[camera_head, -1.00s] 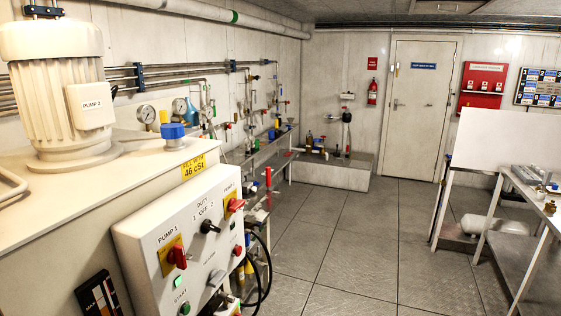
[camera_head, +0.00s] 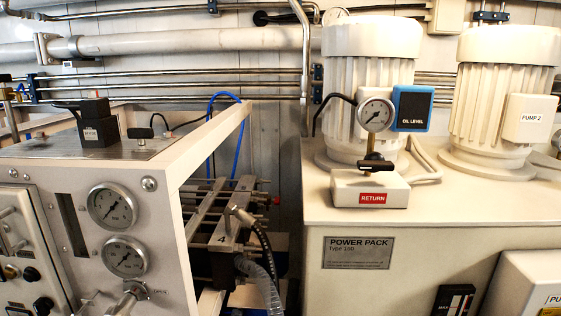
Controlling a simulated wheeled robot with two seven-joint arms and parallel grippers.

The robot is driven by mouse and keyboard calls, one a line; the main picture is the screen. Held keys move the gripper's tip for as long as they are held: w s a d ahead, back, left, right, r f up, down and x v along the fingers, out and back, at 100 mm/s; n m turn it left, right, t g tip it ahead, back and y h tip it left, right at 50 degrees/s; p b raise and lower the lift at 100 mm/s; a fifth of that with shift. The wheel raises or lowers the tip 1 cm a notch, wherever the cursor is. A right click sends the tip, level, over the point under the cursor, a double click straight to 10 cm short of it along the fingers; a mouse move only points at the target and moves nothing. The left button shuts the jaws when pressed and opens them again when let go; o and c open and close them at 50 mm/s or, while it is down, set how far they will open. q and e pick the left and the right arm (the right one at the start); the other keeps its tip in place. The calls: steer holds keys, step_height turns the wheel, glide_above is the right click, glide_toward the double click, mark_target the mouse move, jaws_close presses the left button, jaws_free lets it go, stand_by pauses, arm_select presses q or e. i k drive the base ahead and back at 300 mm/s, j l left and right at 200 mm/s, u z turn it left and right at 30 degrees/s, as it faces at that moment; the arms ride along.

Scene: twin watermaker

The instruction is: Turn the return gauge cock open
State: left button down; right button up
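The return gauge (camera_head: 376,112) is a round white dial on a white block on top of the power pack. The block carries a red RETURN label (camera_head: 372,197). The gauge cock (camera_head: 375,164) sits on the stem under the dial; its black handle lies about crosswise to the stem, with a brass-coloured body below. Neither of my grippers shows in the head view.
The power pack (camera_head: 450,235) bears two ribbed motors (camera_head: 370,60) behind and beside the gauge. A blue oil level box (camera_head: 411,108) is close to the dial's right. A gauge panel (camera_head: 115,240) with frame stands at left, with hoses (camera_head: 262,270) between.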

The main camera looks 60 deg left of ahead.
mark_target(373, 162)
steer(key=u, duration=1.3)
